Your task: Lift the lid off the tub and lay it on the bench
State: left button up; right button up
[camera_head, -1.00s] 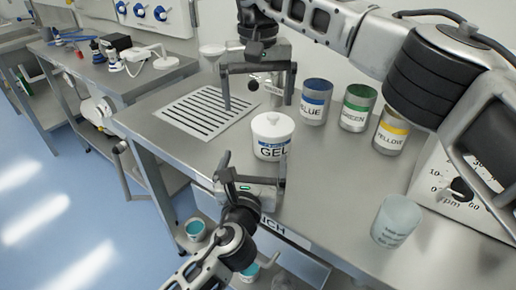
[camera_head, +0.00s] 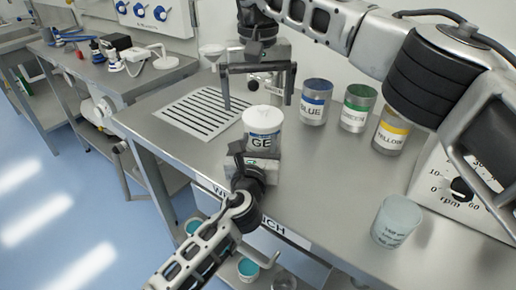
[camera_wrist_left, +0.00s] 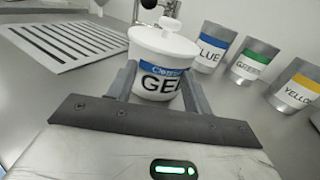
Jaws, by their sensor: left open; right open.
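The white tub (camera_head: 260,142) labelled GEL stands on the steel bench (camera_head: 310,170), its round white lid (camera_head: 264,117) on top with a knob. In the left wrist view the tub (camera_wrist_left: 157,83) and lid (camera_wrist_left: 165,42) are close ahead. My left gripper (camera_wrist_left: 162,90) is open, with one finger on each side of the tub's body below the lid; I cannot tell whether they touch it. In the head view my left gripper (camera_head: 258,150) is in front of the tub and hides its lower part. My right gripper (camera_head: 258,103) is open and empty, pointing down just behind the lid.
Blue (camera_head: 315,101), green (camera_head: 357,107) and yellow (camera_head: 391,130) labelled cans stand right of the tub. A frosted beaker (camera_head: 396,221) and an rpm dial unit (camera_head: 455,185) stand at right. The bench's front middle is clear.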

pick_arm(q)
grip_shut()
dwell(1.0)
